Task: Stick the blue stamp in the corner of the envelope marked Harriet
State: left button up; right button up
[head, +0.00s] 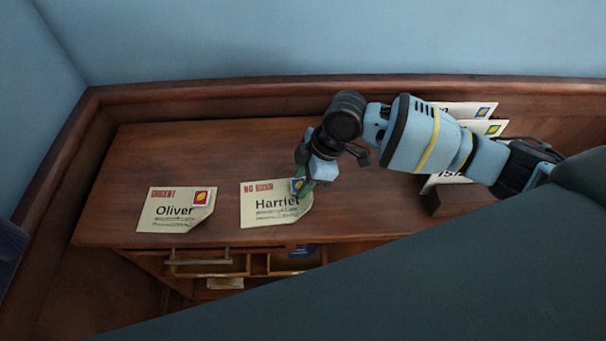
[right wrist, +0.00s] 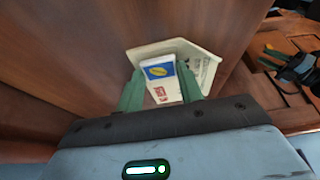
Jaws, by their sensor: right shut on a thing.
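The envelope marked Harriet (head: 262,205) lies on the wooden desk, with red "NO RUSH" print at its top left. It also shows in the right wrist view (right wrist: 200,68). My right gripper (head: 302,183) is over its top right corner, shut on the blue stamp (head: 296,186). In the right wrist view the blue stamp (right wrist: 159,71) with a yellow mark sits between the green fingers, over the envelope. I cannot tell whether it touches the paper. My left gripper (right wrist: 283,66) seems to show small and dark at the right of that view; its jaws are unclear.
The envelope marked Oliver (head: 172,211) lies to the left with a red stamp (head: 202,198). More stamped envelopes (head: 470,110) stand in a holder at the right, partly behind my arm. Open drawers (head: 210,264) are below the desk's front edge. The desk's back left is clear.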

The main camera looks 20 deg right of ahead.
jog(key=o, duration=1.4)
jog(key=shift+r+p, duration=1.85)
jog(key=shift+r, duration=1.7)
pick_arm(q)
jog(key=w+r+t, duration=0.1)
jog(key=w+r, duration=0.3)
jog(key=r, duration=0.2)
jog(key=shift+w, duration=0.4)
